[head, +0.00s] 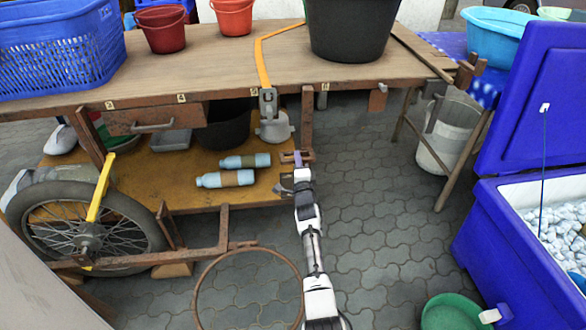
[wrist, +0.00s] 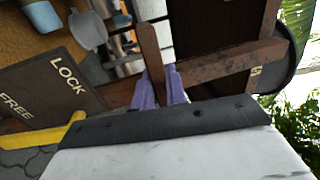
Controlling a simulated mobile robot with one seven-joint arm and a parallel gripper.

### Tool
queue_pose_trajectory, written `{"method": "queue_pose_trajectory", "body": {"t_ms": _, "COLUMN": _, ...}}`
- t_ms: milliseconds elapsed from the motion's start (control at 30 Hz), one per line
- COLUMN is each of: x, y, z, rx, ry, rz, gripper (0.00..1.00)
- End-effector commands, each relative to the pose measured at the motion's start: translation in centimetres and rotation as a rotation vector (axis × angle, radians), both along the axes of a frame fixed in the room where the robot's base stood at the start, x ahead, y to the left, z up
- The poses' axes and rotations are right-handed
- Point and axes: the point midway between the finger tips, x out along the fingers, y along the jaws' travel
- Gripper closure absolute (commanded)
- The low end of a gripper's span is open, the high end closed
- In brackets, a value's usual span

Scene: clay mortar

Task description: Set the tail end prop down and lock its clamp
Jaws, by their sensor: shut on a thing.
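My gripper (head: 297,160) is below the front edge of the cart's wooden top, near a brown post (head: 307,115) that hangs down from it. In the wrist view its two purple fingers (wrist: 160,92) are shut on a narrow brown bar (wrist: 151,50). I cannot tell whether this bar is part of the prop or the clamp's handle. A longer brown beam (wrist: 230,65) runs off to the right behind it. A dark brown board (wrist: 50,85) marked LOCK and FREE is left of the fingers. The prop's lower end and its contact with the ground cannot be made out.
A lower shelf (head: 175,198) with two blue bottles and a dark pot is left of my gripper. A spoked wheel (head: 85,235) and a rusty hoop (head: 248,290) are lower left. A blue cooler (head: 490,240) stands right. Paving (head: 375,190) between is clear.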

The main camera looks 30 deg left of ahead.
Motion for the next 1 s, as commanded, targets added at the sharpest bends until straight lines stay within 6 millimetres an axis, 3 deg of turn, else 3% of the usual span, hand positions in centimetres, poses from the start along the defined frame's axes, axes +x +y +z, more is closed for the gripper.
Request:
{"method": "queue_pose_trajectory", "body": {"t_ms": 33, "x": 0.3, "y": 0.2, "z": -1.5, "rx": -0.006, "ry": -0.002, "rz": 0.004, "gripper": 1.0}}
{"method": "queue_pose_trajectory", "body": {"t_ms": 200, "x": 0.4, "y": 0.2, "z": -3.3, "rx": -0.006, "ry": -0.001, "rz": 0.004, "gripper": 1.0}}
{"method": "queue_pose_trajectory", "body": {"t_ms": 633, "x": 0.3, "y": 0.2, "z": -3.6, "rx": -0.006, "ry": 0.0, "rz": 0.004, "gripper": 1.0}}
{"method": "queue_pose_trajectory", "body": {"t_ms": 667, "x": 0.3, "y": 0.2, "z": -3.6, "rx": -0.006, "ry": 0.001, "rz": 0.004, "gripper": 0.83}}
{"method": "queue_pose_trajectory", "body": {"t_ms": 767, "x": 0.4, "y": 0.1, "z": -3.6, "rx": -0.005, "ry": 0.0, "rz": 0.002, "gripper": 0.7}}
{"method": "queue_pose_trajectory", "body": {"t_ms": 1000, "x": 0.4, "y": 0.0, "z": -3.5, "rx": -0.004, "ry": 0.0, "rz": 0.0, "gripper": 0.69}}
